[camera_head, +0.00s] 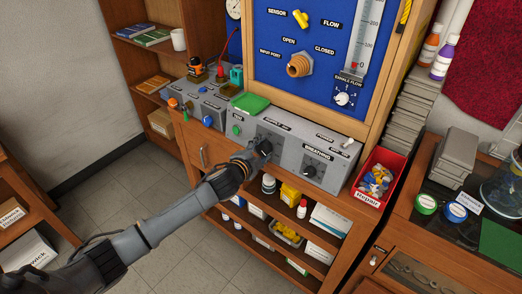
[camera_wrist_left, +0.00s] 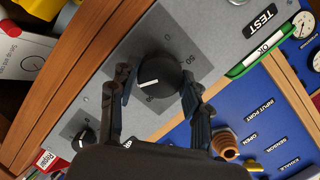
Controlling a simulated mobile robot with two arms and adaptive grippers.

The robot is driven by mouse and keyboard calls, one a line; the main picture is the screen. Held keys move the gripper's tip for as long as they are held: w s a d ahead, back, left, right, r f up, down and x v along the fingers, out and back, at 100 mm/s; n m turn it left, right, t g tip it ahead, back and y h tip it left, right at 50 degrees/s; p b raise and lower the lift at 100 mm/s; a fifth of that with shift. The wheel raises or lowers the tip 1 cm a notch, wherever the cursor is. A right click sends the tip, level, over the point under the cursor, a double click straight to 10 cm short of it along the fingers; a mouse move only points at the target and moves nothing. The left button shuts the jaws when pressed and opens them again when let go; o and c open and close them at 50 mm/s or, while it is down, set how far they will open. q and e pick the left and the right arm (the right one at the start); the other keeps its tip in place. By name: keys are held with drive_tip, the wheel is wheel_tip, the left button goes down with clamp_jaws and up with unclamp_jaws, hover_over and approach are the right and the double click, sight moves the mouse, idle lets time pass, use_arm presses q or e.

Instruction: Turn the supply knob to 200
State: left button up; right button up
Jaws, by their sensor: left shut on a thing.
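The supply knob (camera_wrist_left: 158,76) is a round black dial with a white pointer line, on a grey plate with printed scale marks. In the head view the knob (camera_head: 265,147) is on the front of the grey test console (camera_head: 291,153), mostly hidden by my gripper. My left gripper (camera_head: 257,155) reaches it from the left. In the left wrist view the fingers of my left gripper (camera_wrist_left: 158,92) are on either side of the knob and shut on it. The scale numbers are only partly readable, so I cannot tell the exact setting. My right gripper is not in view.
A second black knob (camera_head: 310,171), labelled breathing, is right of the held one. A red bin (camera_head: 365,198) stands at the console's right end. The blue panel (camera_head: 310,58) rises behind. Shelves with bottles and boxes lie below.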

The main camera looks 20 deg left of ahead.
use_arm(q)
drive_tip(key=shift+f, duration=0.15)
idle(0.3)
drive_tip(key=o, duration=1.2)
drive_tip(key=shift+c, duration=0.2)
drive_tip(key=v, duration=1.2)
drive_tip(key=shift+a, duration=0.1)
